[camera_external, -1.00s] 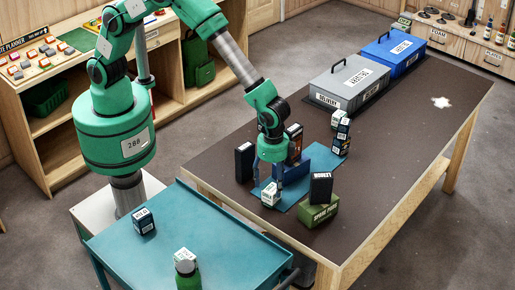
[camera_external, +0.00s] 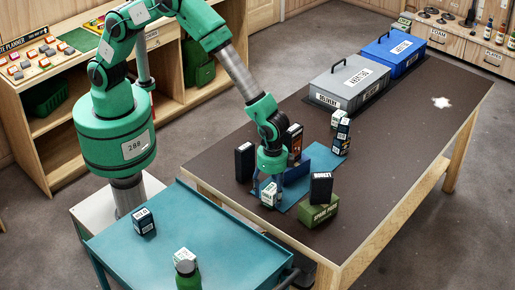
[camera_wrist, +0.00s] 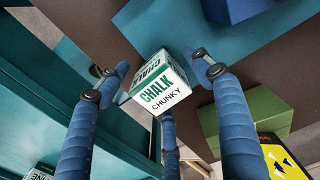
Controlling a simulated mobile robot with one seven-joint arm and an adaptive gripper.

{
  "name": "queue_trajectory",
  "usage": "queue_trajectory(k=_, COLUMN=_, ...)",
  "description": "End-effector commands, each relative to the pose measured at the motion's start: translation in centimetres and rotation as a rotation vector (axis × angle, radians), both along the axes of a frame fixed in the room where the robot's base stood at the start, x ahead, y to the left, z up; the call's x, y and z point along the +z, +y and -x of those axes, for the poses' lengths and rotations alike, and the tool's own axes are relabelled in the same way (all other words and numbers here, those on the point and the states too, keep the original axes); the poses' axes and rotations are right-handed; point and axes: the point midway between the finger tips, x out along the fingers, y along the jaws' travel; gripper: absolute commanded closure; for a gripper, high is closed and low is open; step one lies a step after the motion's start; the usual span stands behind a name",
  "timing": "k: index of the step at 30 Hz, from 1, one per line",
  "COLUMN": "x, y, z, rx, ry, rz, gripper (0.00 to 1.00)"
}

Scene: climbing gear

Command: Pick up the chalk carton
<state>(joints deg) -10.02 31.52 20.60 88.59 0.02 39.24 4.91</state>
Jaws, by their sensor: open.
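The chalk carton (camera_wrist: 158,84) is a white box with green panels, lettered CHALK CHUNKY, in the middle of the wrist view. In the external view the carton (camera_external: 269,196) stands near the front edge of the dark table, by the blue mat. My gripper (camera_wrist: 158,82) has its blue fingers spread on both sides of the carton, with a gap on the left and the right finger close to it. In the external view my gripper (camera_external: 270,182) points down at the carton and partly hides it.
A green box (camera_external: 317,212) with a black box (camera_external: 321,187) on it stands right of the carton. A black box (camera_external: 244,162) stands behind left. A blue block (camera_external: 318,160) and several small boxes are behind. The teal cart (camera_external: 195,235) is in front.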

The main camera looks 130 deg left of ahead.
Motion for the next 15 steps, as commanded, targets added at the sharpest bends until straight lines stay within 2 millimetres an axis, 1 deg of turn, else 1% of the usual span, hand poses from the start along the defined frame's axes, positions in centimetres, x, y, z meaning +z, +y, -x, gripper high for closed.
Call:
queue_trajectory(k=12, x=0.03, y=0.0, z=0.02, rx=0.0, ry=0.001, rz=0.0, gripper=0.34)
queue_trajectory(k=13, x=0.03, y=0.0, z=0.02, rx=0.0, ry=0.001, rz=0.0, gripper=0.36)
queue_trajectory(k=15, x=0.03, y=0.0, z=0.02, rx=0.0, ry=0.001, rz=0.0, gripper=0.5)
